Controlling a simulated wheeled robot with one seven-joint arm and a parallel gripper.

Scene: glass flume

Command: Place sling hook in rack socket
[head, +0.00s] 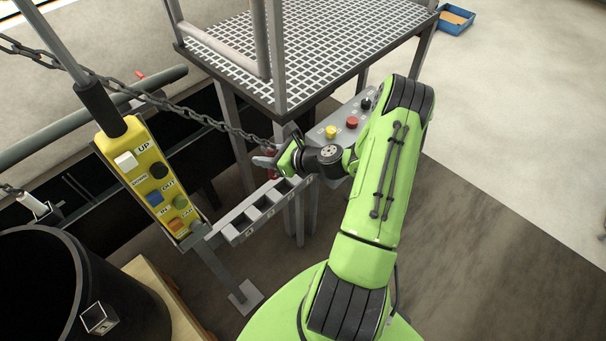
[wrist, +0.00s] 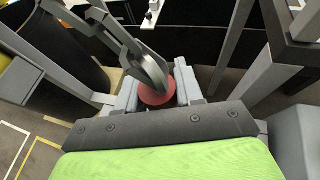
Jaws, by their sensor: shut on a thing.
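The sling hook (wrist: 145,65) is a grey metal hook with a red round part (wrist: 157,93) at its base. In the wrist view my gripper (wrist: 155,88) has its two grey fingers on either side of this red part and is shut on it. In the head view my gripper (head: 272,162) is above the far end of the rack (head: 236,237), a grey bar with a row of square dark sockets. A dark chain (head: 178,108) runs down from the upper left to the gripper. My gripper hides most of the hook there. I cannot tell whether the hook touches a socket.
A yellow pendant control (head: 152,172) with several buttons hangs left of the rack. A grey button box (head: 345,128) and a grated platform (head: 310,40) stand behind my gripper. A black drum (head: 60,290) is at lower left. Open floor lies to the right.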

